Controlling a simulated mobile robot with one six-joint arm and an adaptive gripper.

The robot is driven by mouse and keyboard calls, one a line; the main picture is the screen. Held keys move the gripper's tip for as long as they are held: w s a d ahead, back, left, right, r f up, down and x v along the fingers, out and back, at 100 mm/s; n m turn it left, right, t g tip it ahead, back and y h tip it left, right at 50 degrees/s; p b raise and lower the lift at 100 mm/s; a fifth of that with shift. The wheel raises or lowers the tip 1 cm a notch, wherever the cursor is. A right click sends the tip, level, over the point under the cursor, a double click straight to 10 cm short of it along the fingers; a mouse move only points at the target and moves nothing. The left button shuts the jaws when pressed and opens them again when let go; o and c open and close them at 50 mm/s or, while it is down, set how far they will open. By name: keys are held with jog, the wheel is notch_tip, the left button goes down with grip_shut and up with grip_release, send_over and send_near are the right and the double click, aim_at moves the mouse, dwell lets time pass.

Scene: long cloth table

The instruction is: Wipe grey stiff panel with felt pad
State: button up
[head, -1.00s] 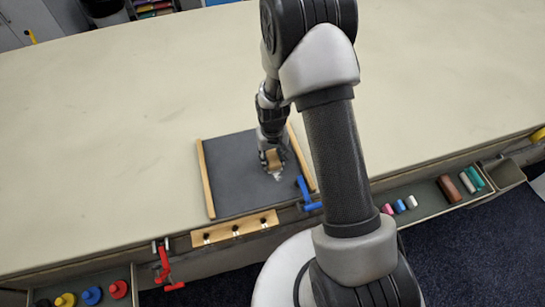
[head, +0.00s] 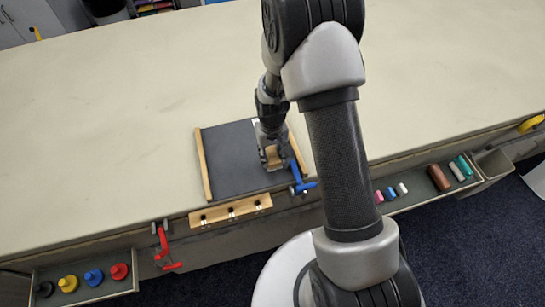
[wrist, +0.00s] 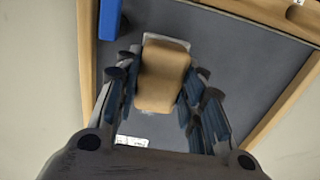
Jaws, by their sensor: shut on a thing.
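The grey stiff panel (head: 232,158) lies flat at the table's front edge, between wooden strips on its left and right. My gripper (head: 274,155) is over the panel's front right part. It is shut on the felt pad (wrist: 163,78), a tan block between the fingers in the wrist view. A pale layer shows at the pad's far end. The pad is at or very near the panel surface; I cannot tell whether it touches. A small white patch (wrist: 132,141) shows on the panel in the wrist view. My arm hides part of the panel's right side.
A wooden strip with dark knobs (head: 230,210) runs along the front edge. A blue clamp (head: 299,180) is close right of my gripper; a red clamp (head: 163,246) is at front left. Trays hang off the front edge. The tabletop behind the panel is clear.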

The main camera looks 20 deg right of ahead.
aim_at(272, 154)
jog(key=shift+r+p, duration=1.45)
jog(key=shift+r, duration=1.15)
jog(key=shift+f+b, duration=0.15)
jog(key=shift+b, duration=0.6)
